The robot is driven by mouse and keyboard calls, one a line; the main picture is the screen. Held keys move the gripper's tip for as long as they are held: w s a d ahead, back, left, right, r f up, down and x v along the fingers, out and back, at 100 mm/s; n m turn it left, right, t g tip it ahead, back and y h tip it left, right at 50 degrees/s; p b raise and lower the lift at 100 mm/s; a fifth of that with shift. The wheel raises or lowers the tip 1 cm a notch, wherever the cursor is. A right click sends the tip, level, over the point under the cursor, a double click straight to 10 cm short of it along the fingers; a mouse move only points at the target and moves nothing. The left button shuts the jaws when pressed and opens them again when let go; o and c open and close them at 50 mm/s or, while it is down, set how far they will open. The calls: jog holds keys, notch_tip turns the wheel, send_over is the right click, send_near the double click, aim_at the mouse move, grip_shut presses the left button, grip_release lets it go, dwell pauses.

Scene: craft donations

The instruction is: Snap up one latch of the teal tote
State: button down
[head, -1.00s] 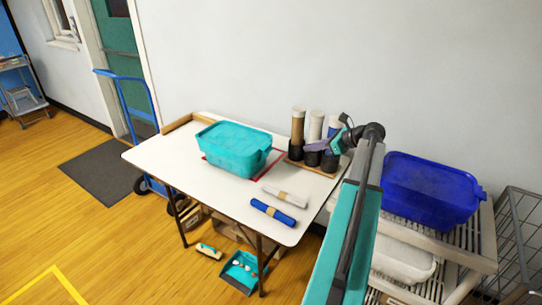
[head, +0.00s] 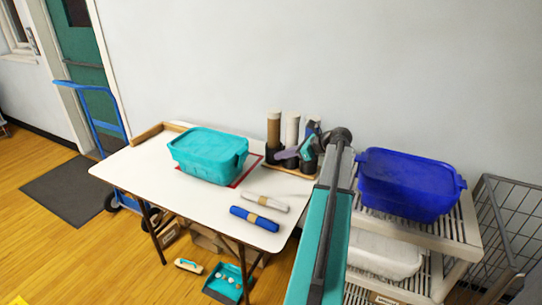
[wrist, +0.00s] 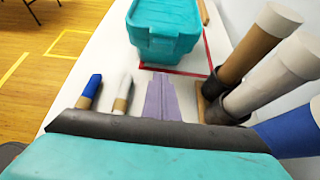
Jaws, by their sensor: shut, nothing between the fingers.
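The teal tote (head: 208,157) stands with its lid on, on the white table. In the wrist view the tote (wrist: 165,38) is at the top, one end facing me. The latch on that end is too small to tell up or down. My gripper (head: 283,155) has purple fingers, held together and empty, to the right of the tote and apart from it. In the wrist view my gripper (wrist: 159,80) points toward the tote's near end, with a gap of bare table between.
Upright rolls in dark cups (head: 273,130) stand close beside my gripper at the back right. A blue roll (head: 254,219) and a white roll (head: 265,202) lie at the table front. A blue bin (head: 408,185) sits on a slatted rack at right.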

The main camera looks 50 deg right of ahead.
jog(key=p, duration=0.1)
send_near(242, 158)
notch_tip(242, 158, down, 4)
jog(key=s+d, duration=0.1)
jog(key=d, duration=0.1)
jog(key=shift+w+a+r+p, duration=0.15)
jog(key=shift+w+a+p, duration=0.1)
jog(key=shift+w, duration=0.4)
jog(key=shift+w+a+r+p, duration=0.15)
jog(key=shift+w+a+p, duration=0.05)
jog(key=shift+w, duration=0.5)
jog(key=shift+w+a+r+p, duration=0.2)
jog(key=shift+w+p, duration=0.05)
jog(key=shift+w, duration=0.4)
